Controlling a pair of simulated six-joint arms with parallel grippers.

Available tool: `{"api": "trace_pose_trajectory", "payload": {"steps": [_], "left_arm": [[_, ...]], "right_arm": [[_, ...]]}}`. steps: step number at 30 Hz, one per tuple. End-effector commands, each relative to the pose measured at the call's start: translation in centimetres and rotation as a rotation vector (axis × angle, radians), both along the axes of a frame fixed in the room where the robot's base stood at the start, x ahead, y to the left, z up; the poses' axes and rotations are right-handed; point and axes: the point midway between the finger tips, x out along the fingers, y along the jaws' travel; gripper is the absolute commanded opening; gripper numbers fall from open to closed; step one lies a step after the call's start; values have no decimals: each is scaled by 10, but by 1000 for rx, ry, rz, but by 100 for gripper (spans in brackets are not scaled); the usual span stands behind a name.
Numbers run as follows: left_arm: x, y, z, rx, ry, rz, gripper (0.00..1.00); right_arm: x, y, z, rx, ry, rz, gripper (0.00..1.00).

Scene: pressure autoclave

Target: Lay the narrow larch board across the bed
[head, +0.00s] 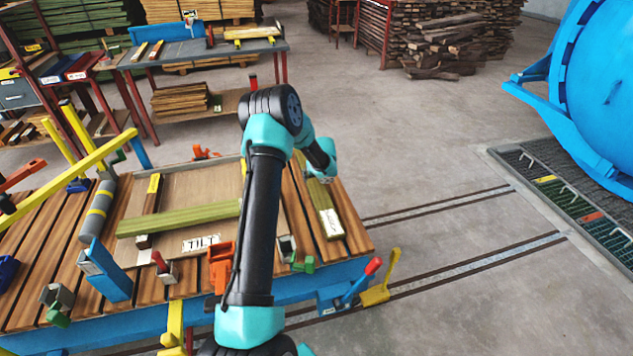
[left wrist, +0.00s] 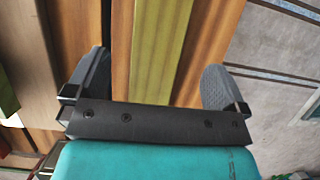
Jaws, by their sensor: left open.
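A narrow yellow-green board (head: 317,193) with a white label on its near end lies lengthwise on the brown slats at the right of the bed (head: 350,225). The label is too small to read, so I cannot tell whether it is the larch board. My left gripper (head: 322,172) is above its far part. In the left wrist view my open gripper (left wrist: 153,80) has one finger on each side of the same board (left wrist: 160,45), and nothing is held. Another greenish board (head: 180,218) lies across the recessed panel marked TILT (head: 202,244). My right gripper is not in view.
A grey-and-yellow roller (head: 98,212), yellow bars (head: 75,170) and blue, orange and red clamps stand around the bed. My arm crosses over its middle. A blue autoclave (head: 600,80) is at right, and a bench (head: 200,50) with boards stands behind. Floor right of the bed is mostly clear.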

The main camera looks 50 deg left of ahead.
Motion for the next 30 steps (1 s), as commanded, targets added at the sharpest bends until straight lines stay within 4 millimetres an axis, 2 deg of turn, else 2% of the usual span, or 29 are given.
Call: {"api": "trace_pose_trajectory", "payload": {"steps": [4, 9, 30], "left_arm": [[-4, -8, 24, 2, -1, -1, 100], [-7, -13, 36, 1, 0, 0, 100], [-7, -14, 38, 0, 1, 0, 100]], "right_arm": [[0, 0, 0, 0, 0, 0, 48], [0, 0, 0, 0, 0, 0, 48], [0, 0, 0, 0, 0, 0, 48]]}}
